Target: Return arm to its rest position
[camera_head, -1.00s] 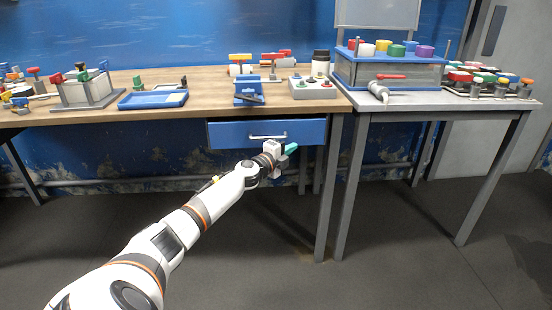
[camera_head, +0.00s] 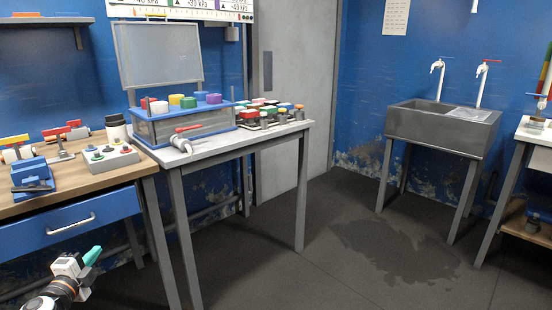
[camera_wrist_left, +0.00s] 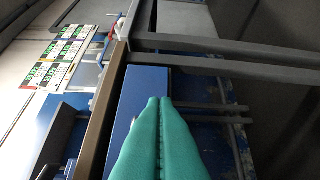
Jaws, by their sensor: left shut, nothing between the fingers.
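My left gripper (camera_head: 92,256) is at the lower left of the head view, below and in front of the blue drawer (camera_head: 68,222) under the wooden bench. Its teal fingers are together and hold nothing. In the left wrist view the two teal fingers (camera_wrist_left: 160,100) lie side by side, pointing toward the blue drawer front (camera_wrist_left: 148,88) and the bench edge. Only the wrist end of my left arm shows in the head view. My right gripper is in neither view.
The wooden bench (camera_head: 98,182) carries a control box (camera_head: 110,157) with knobs. A grey table (camera_head: 222,146) to its right holds a blue-rimmed tank (camera_head: 190,124). A sink (camera_head: 442,124) stands at the back right. Floor in the middle is open, with a dark patch (camera_head: 395,250).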

